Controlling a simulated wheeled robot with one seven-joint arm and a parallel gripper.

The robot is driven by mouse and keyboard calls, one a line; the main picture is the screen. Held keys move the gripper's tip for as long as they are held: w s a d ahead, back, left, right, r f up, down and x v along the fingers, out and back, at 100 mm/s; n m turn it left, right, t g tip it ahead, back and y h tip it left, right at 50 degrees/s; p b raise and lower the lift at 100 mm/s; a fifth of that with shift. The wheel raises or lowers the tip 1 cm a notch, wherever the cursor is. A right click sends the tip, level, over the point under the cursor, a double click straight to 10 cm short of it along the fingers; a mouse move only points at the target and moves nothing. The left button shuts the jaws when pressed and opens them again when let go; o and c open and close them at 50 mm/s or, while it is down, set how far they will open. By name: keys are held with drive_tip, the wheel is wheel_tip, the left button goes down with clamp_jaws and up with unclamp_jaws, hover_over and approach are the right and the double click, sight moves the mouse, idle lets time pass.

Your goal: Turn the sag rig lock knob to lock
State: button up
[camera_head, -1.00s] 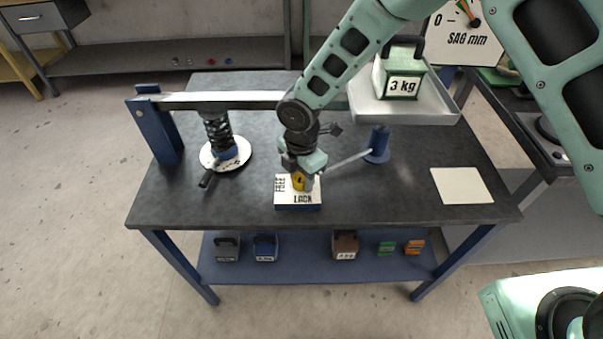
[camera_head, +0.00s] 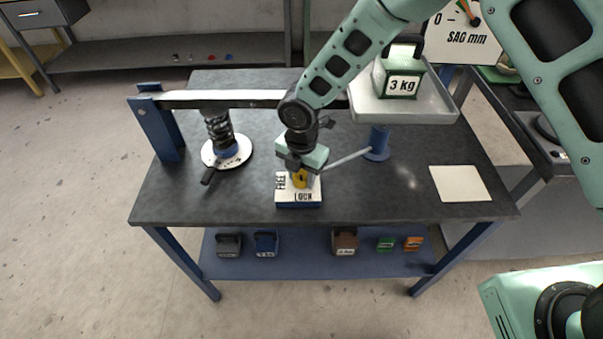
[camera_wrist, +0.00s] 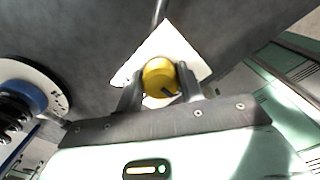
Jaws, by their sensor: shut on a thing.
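The yellow lock knob (camera_head: 300,179) sits on a white-topped block (camera_head: 297,198) with a blue base, marked FREE at its left and LOCK at its front. My gripper (camera_head: 299,174) points down over the block and is shut on the knob. In the wrist view the knob (camera_wrist: 160,77) lies between the two fingers (camera_wrist: 160,85), with a dark pointer mark towards its lower right. The labels on the block are not readable in the wrist view. A thin grey rod (camera_head: 345,160) runs from near the block to a blue post (camera_head: 377,144).
A spring (camera_head: 218,130) stands on a round white plate (camera_head: 238,157) at left, under a long beam (camera_head: 225,99). A green 3 kg weight (camera_head: 402,82) sits on a tray (camera_head: 440,105). A blank white card (camera_head: 460,183) lies at right. Several weights rest on the lower shelf (camera_head: 305,262).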

sight(302, 174)
drive_tip(key=o, duration=1)
wheel_tip(302, 174, up, 18)
drive_tip(key=shift+f+b, duration=0.25)
drive_tip(key=shift+b, duration=0.45)
drive_tip(key=s+d+r+m, duration=0.1)
drive_tip(key=s+d+m, duration=0.3)
drive_tip(key=s+m, duration=0.3)
drive_tip(key=s+d+r+m, duration=0.2)
drive_tip(key=s+d+m, duration=0.2)
drive_tip(key=s+m, duration=0.3)
drive_tip(key=s+d+r+m, duration=0.2)
drive_tip(key=s+d+m, duration=0.2)
drive_tip(key=s+m, duration=0.3)
drive_tip(key=shift+s+r+y, duration=0.2)
drive_tip(key=shift+s+y, duration=0.1)
drive_tip(key=shift+s, duration=1.4)
